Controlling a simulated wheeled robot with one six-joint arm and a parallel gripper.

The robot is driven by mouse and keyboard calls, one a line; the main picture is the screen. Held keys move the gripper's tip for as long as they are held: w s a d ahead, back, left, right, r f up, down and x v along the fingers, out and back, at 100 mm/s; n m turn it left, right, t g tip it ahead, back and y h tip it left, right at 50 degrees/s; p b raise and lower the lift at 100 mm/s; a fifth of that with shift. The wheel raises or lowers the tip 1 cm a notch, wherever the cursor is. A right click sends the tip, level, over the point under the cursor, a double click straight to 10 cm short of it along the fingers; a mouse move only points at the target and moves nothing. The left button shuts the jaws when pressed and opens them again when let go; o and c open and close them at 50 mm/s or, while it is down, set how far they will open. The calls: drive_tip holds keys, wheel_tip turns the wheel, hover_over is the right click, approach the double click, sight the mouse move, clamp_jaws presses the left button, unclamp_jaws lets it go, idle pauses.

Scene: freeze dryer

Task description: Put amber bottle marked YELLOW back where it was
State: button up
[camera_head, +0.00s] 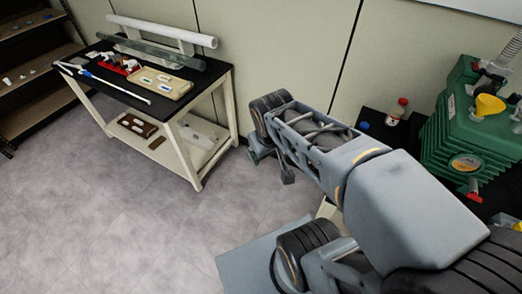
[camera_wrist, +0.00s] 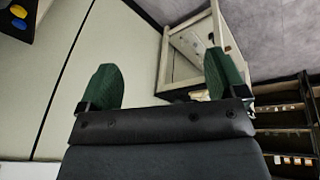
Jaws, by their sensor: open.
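My gripper (camera_wrist: 163,82) is open and empty in the wrist view, its two green fingers wide apart with nothing between them. I cannot make out an amber bottle marked YELLOW for certain. A yellow round top (camera_wrist: 18,11) and a blue round top (camera_wrist: 18,24) show on a dark surface at the upper left of the wrist view, well away from the fingers; no label shows. In the head view a small red-capped bottle (camera_head: 396,112) stands on the black worktop (camera_head: 375,118) at right, its label too small to read. A blue cap (camera_head: 364,126) is beside it, partly hidden by my arm.
A cart (camera_head: 215,92) with tools, a tray and a white tube stands against the wall at left. Shelves (camera_head: 35,45) are at far left. The floor between is clear.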

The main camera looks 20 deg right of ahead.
drive_tip(key=shift+s+a+r+m+t+y, duration=0.15)
drive_tip(key=shift+a+r+t+y, duration=0.1)
drive_tip(key=shift+a, duration=0.25)
drive_tip(key=shift+s+a+r+m+t+y, duration=0.15)
drive_tip(key=shift+a+r+y, duration=0.15)
drive_tip(key=shift+a, duration=0.25)
drive_tip(key=shift+s+a+r+m+t+y, duration=0.1)
drive_tip(key=shift+a+r+t+y, duration=0.15)
drive_tip(key=shift+a, duration=0.25)
drive_tip(key=shift+c, duration=0.3)
